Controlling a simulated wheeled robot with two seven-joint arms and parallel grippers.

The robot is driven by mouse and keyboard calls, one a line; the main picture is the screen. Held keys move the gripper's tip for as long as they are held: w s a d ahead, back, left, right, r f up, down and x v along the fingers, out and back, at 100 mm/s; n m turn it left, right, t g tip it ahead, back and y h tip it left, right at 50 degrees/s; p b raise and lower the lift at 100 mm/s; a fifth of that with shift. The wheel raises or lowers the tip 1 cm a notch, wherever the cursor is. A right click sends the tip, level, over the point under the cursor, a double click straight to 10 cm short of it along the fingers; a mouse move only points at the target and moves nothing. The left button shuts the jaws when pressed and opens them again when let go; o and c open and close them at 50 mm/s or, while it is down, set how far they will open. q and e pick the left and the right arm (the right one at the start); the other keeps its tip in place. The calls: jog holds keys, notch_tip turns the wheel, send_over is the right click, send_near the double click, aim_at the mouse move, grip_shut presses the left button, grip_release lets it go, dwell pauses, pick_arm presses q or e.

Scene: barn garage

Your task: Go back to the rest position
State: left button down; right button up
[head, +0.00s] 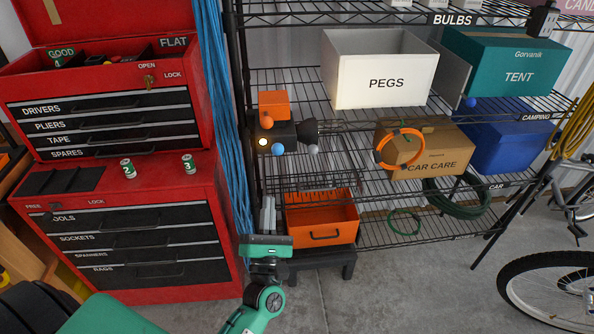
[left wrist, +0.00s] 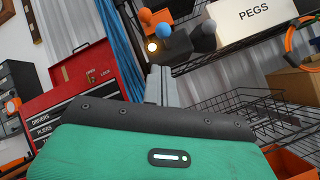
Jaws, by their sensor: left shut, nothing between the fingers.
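My left gripper (head: 268,214) is shut and empty. It points upward in the head view, in front of the wire shelf's left post and just left of the orange drawer bin. My green and black left wrist housing (left wrist: 150,145) fills the lower part of the left wrist view, and the thin fingers rise above it. My right gripper shows in neither view.
A red tool chest (head: 140,245) stands close on the left. A bicycle (head: 545,290) stands right. Grey floor (head: 400,300) lies clear between.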

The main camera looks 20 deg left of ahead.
pick_arm(q)
jog(key=w+d+f+m+g+h, duration=0.1)
jog(key=d+f+m+g+h, duration=0.2)
jog(key=f+m, duration=0.65)
jog(key=w+d+f+m+g+h, duration=0.15)
jog(key=f+m+h, duration=0.35)
jog(key=f, duration=1)
jog(key=s+d+f+m+g+h, duration=0.1)
jog(key=s+f+m+g, duration=0.2)
jog(key=f, duration=0.6)
jog(key=s+d+f+m+g+h, duration=0.15)
jog(key=s+f+m, duration=0.25)
jog(key=f, duration=0.5)
jog(key=s+a+f+m+g, duration=0.2)
jog(key=s+f+m+g, duration=0.6)
jog(key=s+f, duration=1)
jog(key=s+a+f+m+g, duration=0.2)
jog(key=s+f+m, duration=0.1)
jog(key=s, duration=0.6)
jog(key=s+a+f+m+g+y, duration=0.1)
jog(key=s+a+f+m+g, duration=0.1)
jog(key=s, duration=0.7)
notch_tip(320, 180, down, 2)
jog(key=shift+s+a+f+m+g, duration=0.15)
jog(key=shift+s+m+g, duration=0.25)
jog(key=shift+g, duration=0.2)
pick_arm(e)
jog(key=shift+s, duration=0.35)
